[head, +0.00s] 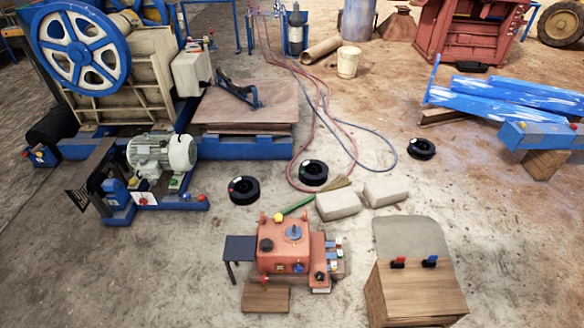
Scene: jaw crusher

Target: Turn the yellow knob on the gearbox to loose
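The red-orange gearbox (268,232) stands on the floor at the lower middle of the head view. A round yellow knob (278,217) shows at its back edge, left of a blue-grey round cap (293,232). A smaller yellow piece (339,254) shows on its right side among red, blue and white pieces. The loose or tight setting of either yellow part is too small to read. A dark knob (266,245) is on the gearbox's left top. Neither of my grippers is in view.
A wooden box (415,293) with a red and a blue knob stands to the right. Pale blocks (338,204), a green-handled brush (298,205) and black rings (244,190) lie behind the gearbox. A dark stand (240,248) is close on its left.

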